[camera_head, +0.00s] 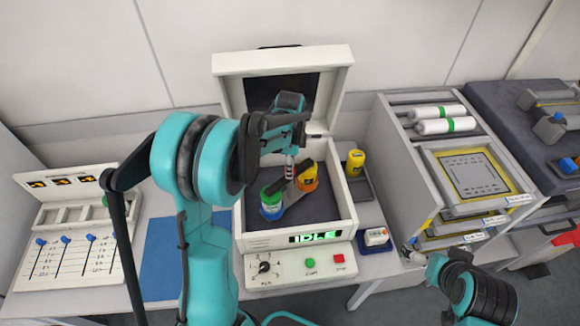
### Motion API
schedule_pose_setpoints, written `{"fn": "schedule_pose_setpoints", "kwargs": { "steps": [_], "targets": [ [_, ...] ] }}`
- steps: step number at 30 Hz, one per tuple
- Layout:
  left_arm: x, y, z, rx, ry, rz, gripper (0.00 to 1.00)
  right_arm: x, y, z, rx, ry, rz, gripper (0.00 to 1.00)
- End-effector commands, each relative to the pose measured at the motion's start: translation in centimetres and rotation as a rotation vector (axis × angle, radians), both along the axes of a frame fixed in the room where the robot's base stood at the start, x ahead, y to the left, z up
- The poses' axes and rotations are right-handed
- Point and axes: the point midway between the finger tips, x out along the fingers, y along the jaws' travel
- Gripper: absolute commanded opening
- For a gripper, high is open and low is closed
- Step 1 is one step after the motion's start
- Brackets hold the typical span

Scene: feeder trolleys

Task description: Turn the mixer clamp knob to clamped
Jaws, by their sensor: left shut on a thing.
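The mixer (345,226) is a white box with its lid (333,62) raised. Its display (316,237) reads IDLE. Inside stand a jar with a green lid (272,195) and a yellow-orange jar (308,178). My left gripper (289,160) reaches down into the mixer between and behind the jars. It is shut on what looks like the clamp knob, at a narrow grey and red upright piece; the arm and fingers hide most of it, so its setting cannot be read.
A panel in front of the mixer has a black dial (265,267), a green button (310,262) and a red button (338,259). A yellow jar (355,162) stands right of the mixer. A drawer unit (400,160) is further right. A blue mat (165,255) lies left.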

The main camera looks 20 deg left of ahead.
Motion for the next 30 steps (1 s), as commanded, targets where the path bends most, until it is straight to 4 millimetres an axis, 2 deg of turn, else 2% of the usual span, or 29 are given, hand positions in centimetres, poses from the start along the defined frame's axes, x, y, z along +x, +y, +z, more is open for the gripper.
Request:
{"fn": "schedule_pose_setpoints", "kwargs": {
  "steps": [11,12,14,15,25,30],
  "targets": [
    [0.0,0.0,0.0,0.0,-0.001,-0.007,0.0,0.0,0.0,0.0,0.0,0.0,0.0,1.0],
    [0.0,0.0,0.0,0.0,-0.001,-0.007,0.34,0.0,0.0,0.0,0.0,0.0,0.0,1.0],
    [0.0,0.0,0.0,0.0,-0.001,-0.007,0.5,0.0,0.0,0.0,0.0,0.0,0.0,1.0],
    [0.0,0.0,0.0,0.0,-0.001,-0.007,0.53,0.0,0.0,0.0,0.0,0.0,0.0,1.0],
    [0.0,0.0,0.3,0.0,0.0,-0.006,0.53,0.0,0.0,0.0,0.0,0.0,0.0,1.0],
    [0.0,0.0,2.7,0.0,0.0,-0.006,0.53,0.0,0.0,0.0,0.0,0.0,0.0,1.0]
  ]
}}
